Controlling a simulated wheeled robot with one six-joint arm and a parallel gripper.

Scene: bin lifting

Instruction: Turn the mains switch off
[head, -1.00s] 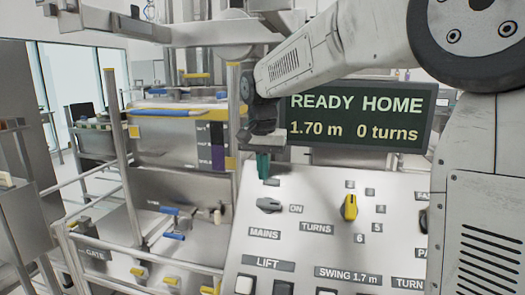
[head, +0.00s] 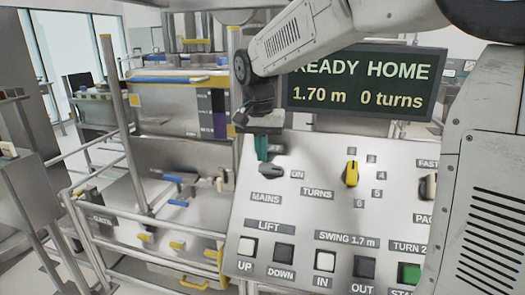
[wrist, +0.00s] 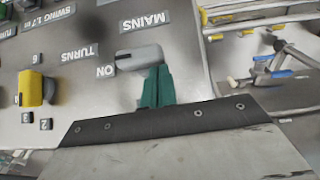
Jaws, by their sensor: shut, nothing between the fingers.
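The mains switch (head: 271,172) is a grey rotary knob on the sloped panel, above the MAINS label. It lies lengthwise, one end toward the ON label (head: 297,174). It also shows in the wrist view (wrist: 140,58), beside the ON label there. My gripper (head: 262,150) has its green fingers together, with nothing between them. Any OFF mark is hidden.
A yellow TURNS knob (head: 351,173) stands to the right, with push buttons such as UP (head: 247,248) and START (head: 409,274) below. A display (head: 360,92) reads READY HOME, 1.70 m, 0 turns. Metal rails (head: 125,115) stand at the left.

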